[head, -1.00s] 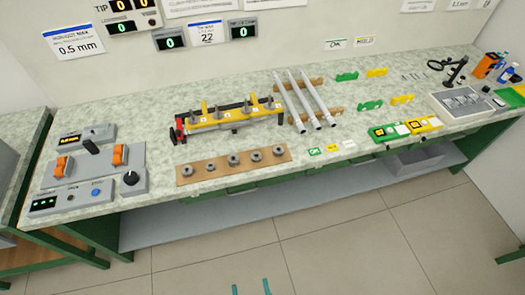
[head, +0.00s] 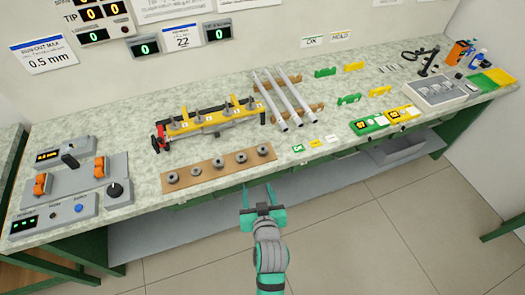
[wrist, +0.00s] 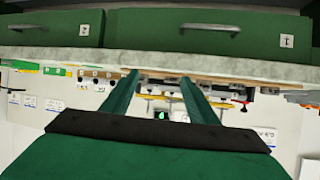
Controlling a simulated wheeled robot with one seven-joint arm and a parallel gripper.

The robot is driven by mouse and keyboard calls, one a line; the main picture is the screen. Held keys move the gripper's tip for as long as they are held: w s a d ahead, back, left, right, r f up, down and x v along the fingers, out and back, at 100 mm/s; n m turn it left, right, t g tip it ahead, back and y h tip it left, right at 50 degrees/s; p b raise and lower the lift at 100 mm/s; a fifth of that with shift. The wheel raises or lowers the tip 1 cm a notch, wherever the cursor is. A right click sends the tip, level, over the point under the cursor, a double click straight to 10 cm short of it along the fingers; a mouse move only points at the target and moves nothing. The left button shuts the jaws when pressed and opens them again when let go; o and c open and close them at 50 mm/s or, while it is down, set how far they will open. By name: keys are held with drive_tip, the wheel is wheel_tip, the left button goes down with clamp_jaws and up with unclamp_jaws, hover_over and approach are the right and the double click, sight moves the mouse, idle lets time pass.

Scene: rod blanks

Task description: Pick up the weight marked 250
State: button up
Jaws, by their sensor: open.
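Several small round grey metal pieces sit in a row on a wooden board (head: 184,182) near the bench's front edge; one is the middle piece (head: 219,164). They may be the weights, but no 250 mark is readable on any of them. My gripper (head: 258,189) is open and empty, in front of the bench and apart from the board. In the wrist view my two green fingers (wrist: 159,80) stand apart with nothing between them, and the bench's drawers and front edge appear beyond.
A yellow fixture (head: 213,119) with several posts stands behind the board. Metal rods (head: 284,100) lie on wooden rests to its right. A control panel (head: 76,187) is at the left. Green drawers and a grey lower shelf (head: 150,238) are below the bench top.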

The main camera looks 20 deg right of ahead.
approach(262, 148)
drive_tip(key=d+v, duration=0.1)
drive_tip(key=v, duration=0.2)
drive_tip(key=shift+g, duration=0.3)
drive_tip(key=shift+a+x, duration=0.15)
drive_tip(key=shift+x, duration=1.55)
drive_tip(key=shift+a+x, duration=0.15)
drive_tip(key=shift+x, duration=1.55)
drive_tip(key=shift+a+x, duration=0.15)
drive_tip(key=shift+x, duration=1.5)
drive_tip(key=shift+w+r, duration=0.1)
drive_tip(key=shift+w, duration=0.1)
drive_tip(key=c, duration=1.3)
